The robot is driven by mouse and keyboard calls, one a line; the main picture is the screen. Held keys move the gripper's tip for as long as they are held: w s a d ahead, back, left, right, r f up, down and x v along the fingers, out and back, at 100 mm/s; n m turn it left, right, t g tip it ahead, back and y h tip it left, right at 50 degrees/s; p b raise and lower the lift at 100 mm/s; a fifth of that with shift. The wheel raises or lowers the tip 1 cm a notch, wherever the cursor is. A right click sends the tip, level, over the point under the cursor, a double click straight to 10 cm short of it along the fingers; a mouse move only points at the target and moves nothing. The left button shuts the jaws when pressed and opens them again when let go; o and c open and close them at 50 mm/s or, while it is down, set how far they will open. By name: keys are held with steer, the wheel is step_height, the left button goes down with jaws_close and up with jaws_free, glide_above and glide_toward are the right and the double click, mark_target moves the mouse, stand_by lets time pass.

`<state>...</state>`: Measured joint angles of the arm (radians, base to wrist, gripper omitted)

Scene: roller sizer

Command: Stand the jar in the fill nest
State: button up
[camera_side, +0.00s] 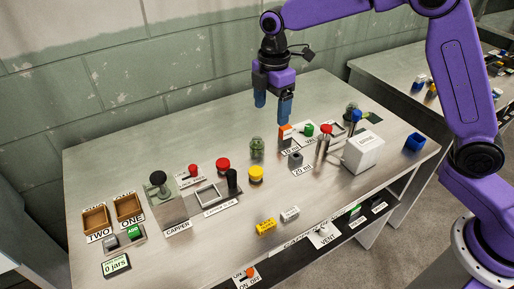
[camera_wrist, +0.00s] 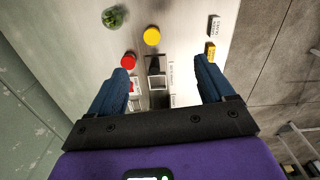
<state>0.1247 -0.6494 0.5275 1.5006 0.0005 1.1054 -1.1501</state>
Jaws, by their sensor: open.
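The jar, a green see-through one (camera_side: 257,147), stands upright on the bench near its middle, and it also shows in the wrist view (camera_wrist: 113,17) at the top left. My gripper (camera_side: 272,104) is above the bench, pointing down, and apart from the jar. Its blue fingers are spread with nothing between them, as the wrist view also shows (camera_wrist: 161,68). I cannot tell for sure which fixture is the fill nest. One square-framed fixture (camera_side: 207,195) lies left of the jar, and another framed spot is at the right by the white box.
The capper (camera_side: 168,202) and brown bins (camera_side: 129,207) are at left. A white box (camera_side: 363,152) and a red-topped post (camera_side: 325,142) stand at right. Small yellow (camera_side: 266,226) and white blocks lie in front.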

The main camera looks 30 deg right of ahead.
mark_target(258, 139)
steer(key=w+d+f+n, duration=0.3)
steer(key=w+f, duration=0.2)
steer(key=w, duration=0.6)
step_height(258, 139, down, 12)
steer(key=shift+r, duration=0.1)
steer(key=shift+w+f, duration=0.15)
steer(key=shift+f, duration=2.75)
steer(key=c, duration=1.3)
